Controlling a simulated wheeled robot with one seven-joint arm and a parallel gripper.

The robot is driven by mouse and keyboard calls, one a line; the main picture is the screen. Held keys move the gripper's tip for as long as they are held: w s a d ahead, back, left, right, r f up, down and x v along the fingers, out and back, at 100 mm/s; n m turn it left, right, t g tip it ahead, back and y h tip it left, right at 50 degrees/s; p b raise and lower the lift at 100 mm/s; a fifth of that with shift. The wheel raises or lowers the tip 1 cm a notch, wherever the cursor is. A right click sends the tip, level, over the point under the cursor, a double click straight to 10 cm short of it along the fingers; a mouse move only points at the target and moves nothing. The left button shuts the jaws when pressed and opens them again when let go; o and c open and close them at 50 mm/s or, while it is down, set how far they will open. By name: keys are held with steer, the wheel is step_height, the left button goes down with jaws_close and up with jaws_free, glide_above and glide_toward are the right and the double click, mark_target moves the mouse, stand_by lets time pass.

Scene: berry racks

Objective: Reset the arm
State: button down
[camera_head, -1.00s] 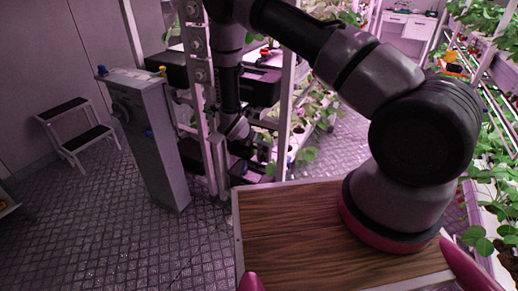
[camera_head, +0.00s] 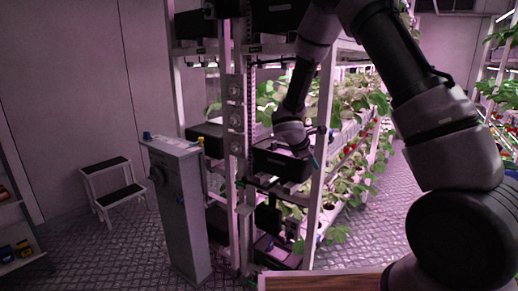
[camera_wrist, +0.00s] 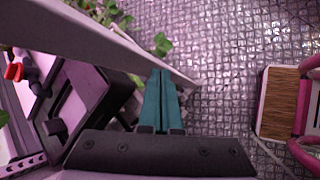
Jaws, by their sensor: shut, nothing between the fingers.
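My gripper (camera_wrist: 161,92) shows two teal fingers side by side in the wrist view, shut with nothing between them. They point down past a pale rack beam (camera_wrist: 110,42) toward the metal floor. In the head view my arm reaches forward and down to the rack, and the gripper (camera_head: 314,162) is small and partly hidden beside a black bin (camera_head: 280,166) and a white upright post (camera_head: 322,130). I cannot tell whether it touches the rack.
A grey control pillar (camera_head: 180,205) and a step stool (camera_head: 113,190) stand at left. Strawberry plants (camera_head: 350,110) fill the rack behind. My wooden-topped base (camera_wrist: 278,103) is at right in the wrist view. Patterned floor (camera_head: 90,250) is clear at left.

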steer(key=s+d+r+m+y, duration=0.1)
steer(key=s+d+r+m, duration=0.25)
steer(key=s+r, duration=0.2)
steer(key=s+d+r+m+g+y, duration=0.1)
steer(key=s+d+r+m, duration=0.1)
steer(key=s+r+m, duration=0.4)
steer(key=s+d+r+m+y, duration=0.1)
steer(key=s+d+r+m, duration=0.15)
steer(key=r, duration=0.55)
steer(key=s+a+r+m+t+y, duration=0.1)
steer(key=s+r+m+y, duration=0.1)
steer(key=s+r+m, duration=0.2)
steer(key=s+a+r+m+t+y, duration=0.2)
steer(key=s+r+m, duration=0.3)
steer(key=s, duration=0.6)
steer(key=shift+a+r+y, duration=0.3)
steer(key=shift+r+y, duration=0.2)
steer(key=shift+y, duration=0.2)
steer(key=shift+s, duration=0.1)
